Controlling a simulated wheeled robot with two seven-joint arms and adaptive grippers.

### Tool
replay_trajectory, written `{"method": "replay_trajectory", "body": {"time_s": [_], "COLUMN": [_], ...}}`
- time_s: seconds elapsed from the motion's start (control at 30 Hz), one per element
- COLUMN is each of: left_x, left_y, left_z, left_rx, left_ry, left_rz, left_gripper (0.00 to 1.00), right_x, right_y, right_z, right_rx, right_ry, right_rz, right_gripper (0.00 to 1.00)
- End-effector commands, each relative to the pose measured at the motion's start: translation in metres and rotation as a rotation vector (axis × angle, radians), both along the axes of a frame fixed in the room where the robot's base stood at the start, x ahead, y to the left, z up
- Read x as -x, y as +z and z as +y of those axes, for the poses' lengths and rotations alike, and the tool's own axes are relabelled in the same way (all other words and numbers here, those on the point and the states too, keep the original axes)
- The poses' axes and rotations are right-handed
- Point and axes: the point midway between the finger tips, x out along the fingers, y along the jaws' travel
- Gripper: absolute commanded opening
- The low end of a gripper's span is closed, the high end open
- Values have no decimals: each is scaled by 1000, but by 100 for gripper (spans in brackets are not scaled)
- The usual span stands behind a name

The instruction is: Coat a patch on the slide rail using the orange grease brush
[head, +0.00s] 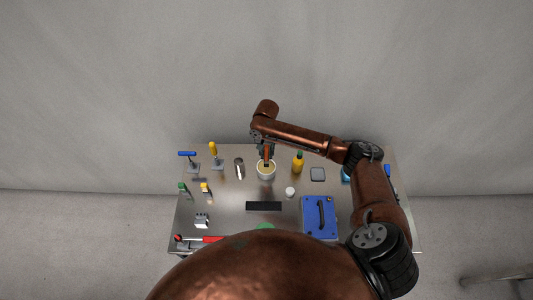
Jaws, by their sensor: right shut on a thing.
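My right gripper (265,146) is over the back middle of the metal table, shut on the orange grease brush (267,155). The brush points down into a white cup (266,175). Its lower end is hidden in the cup, and the gripper is small and partly covered by my arm. A flat black bar (263,206) lies in front of the cup, clear of the brush; I cannot tell whether it is the slide rail. My left gripper is not in view.
A yellow bottle (298,164) stands just right of the cup and a metal cylinder (239,168) left of it. A blue case with a handle (320,217) lies front right. Blue-handled (187,154) and yellow-handled (212,149) tools stand back left. Table (230,190) is bare between cup and bar.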

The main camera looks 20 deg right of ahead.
Motion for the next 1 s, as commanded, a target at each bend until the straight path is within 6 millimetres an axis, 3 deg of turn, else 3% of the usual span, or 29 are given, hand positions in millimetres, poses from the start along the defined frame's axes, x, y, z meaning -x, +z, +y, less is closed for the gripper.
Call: {"method": "replay_trajectory", "body": {"time_s": [1.0], "left_x": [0], "left_y": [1], "left_z": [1], "left_rx": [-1], "left_ry": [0], "left_rz": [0], "left_gripper": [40], "right_x": [0], "right_y": [-6], "right_z": [0], "right_rx": [0], "right_ry": [0], "right_rz": [0], "right_gripper": [0]}}
